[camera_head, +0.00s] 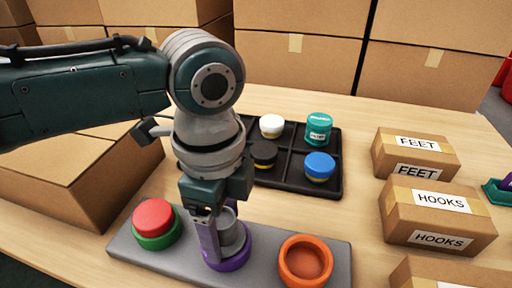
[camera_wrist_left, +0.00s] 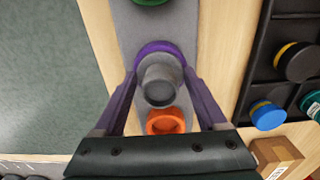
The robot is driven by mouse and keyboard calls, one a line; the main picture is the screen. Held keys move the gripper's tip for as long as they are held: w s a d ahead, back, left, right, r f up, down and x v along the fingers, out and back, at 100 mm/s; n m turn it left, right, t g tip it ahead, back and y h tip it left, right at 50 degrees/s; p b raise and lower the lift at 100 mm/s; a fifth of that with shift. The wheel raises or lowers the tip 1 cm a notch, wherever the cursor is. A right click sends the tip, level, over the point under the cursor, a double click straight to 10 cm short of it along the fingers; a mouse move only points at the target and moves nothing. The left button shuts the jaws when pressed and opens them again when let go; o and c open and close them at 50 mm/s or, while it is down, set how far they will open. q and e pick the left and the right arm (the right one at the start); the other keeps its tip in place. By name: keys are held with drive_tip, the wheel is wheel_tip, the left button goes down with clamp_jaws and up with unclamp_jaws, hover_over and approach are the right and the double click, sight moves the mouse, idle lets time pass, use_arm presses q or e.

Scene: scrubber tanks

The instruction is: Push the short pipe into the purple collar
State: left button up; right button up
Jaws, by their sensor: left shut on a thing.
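The short pipe (camera_head: 232,236) is a grey open cylinder, upright or nearly so, at the purple collar (camera_head: 238,260) in the middle of the grey base plate. My left gripper (camera_head: 220,238) points down with its fingers on either side of the pipe, shut on it. In the left wrist view the pipe (camera_wrist_left: 160,80) sits between the fingers (camera_wrist_left: 160,76) and covers the near part of the purple collar (camera_wrist_left: 160,47). How deep the pipe sits in the collar is hidden. My right gripper is not in view.
On the plate (camera_head: 180,262), a green collar (camera_head: 157,238) with a red top (camera_head: 153,216) is left and an empty orange collar (camera_head: 305,262) right. Behind is a black divided tray (camera_head: 333,182) with several capped pieces. Boxes labelled FEET (camera_head: 390,160) and HOOKS (camera_head: 400,225) stand right.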

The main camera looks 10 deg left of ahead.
use_arm(q)
drive_tip(key=o, duration=1.3)
wheel_tip(320, 180, up, 7)
drive_tip(key=p, duration=0.8)
idle(0.5)
